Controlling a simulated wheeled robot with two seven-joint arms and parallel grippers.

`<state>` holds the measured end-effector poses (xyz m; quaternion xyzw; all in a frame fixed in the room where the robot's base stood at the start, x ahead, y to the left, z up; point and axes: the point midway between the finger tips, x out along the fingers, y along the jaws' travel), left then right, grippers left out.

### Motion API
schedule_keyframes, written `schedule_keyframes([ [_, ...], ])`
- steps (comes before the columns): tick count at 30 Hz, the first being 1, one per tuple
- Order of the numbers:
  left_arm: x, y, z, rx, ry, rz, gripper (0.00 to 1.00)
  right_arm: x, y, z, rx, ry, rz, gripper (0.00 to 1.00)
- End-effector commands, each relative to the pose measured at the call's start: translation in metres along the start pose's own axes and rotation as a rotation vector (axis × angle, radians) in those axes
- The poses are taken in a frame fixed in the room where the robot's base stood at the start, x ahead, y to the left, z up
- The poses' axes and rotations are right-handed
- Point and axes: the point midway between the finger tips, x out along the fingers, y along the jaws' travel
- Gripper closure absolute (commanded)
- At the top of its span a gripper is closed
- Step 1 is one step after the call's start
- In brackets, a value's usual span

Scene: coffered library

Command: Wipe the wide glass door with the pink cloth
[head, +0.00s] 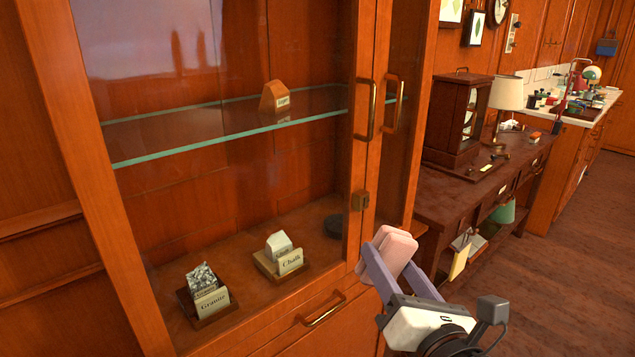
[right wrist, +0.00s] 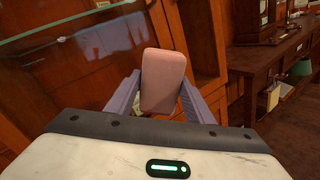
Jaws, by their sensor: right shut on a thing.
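The wide glass door (head: 225,190) is the large pane in a wooden frame at the left of the head view, with a brass handle and a latch on its right side. It looks shut. The pink cloth (head: 391,251) is a folded pad between the fingers of my right gripper (head: 385,254), which is shut on it. The cloth also shows in the right wrist view (right wrist: 163,80), upright between the two fingers. In the head view the gripper is in front of the cabinet's lower right part. I cannot tell whether the cloth touches anything. My left gripper is not in view.
Behind the glass are a glass shelf (head: 230,122), a granite sample (head: 205,294) and a chalk sample (head: 281,256). Brass handles (head: 395,104) stick out from the cabinet front. A dark side table (head: 430,195) stands right of the cabinet. The floor (head: 560,270) at right is clear.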

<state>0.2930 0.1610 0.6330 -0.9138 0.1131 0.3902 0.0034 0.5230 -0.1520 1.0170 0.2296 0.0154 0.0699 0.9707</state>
Motion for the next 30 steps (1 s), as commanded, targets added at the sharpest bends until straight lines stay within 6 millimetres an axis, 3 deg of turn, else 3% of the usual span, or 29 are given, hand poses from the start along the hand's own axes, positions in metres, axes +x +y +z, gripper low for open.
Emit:
schedule_keyframes([
  [1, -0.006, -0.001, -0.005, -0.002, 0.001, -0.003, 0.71, 0.013, 0.026, 0.019, 0.048, 0.018, 0.061, 0.73],
  [6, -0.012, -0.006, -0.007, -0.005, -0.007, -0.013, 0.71, 0.032, 0.095, 0.042, 0.186, 0.137, 0.239, 0.73],
  [12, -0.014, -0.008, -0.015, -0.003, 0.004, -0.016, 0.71, 0.032, 0.145, 0.057, 0.274, 0.247, 0.368, 0.73],
  [19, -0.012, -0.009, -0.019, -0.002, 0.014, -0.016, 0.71, 0.037, 0.159, 0.057, 0.299, 0.279, 0.397, 0.73],
  [30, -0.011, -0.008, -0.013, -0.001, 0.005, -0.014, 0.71, 0.070, 0.174, 0.049, 0.301, 0.277, 0.396, 0.73],
])
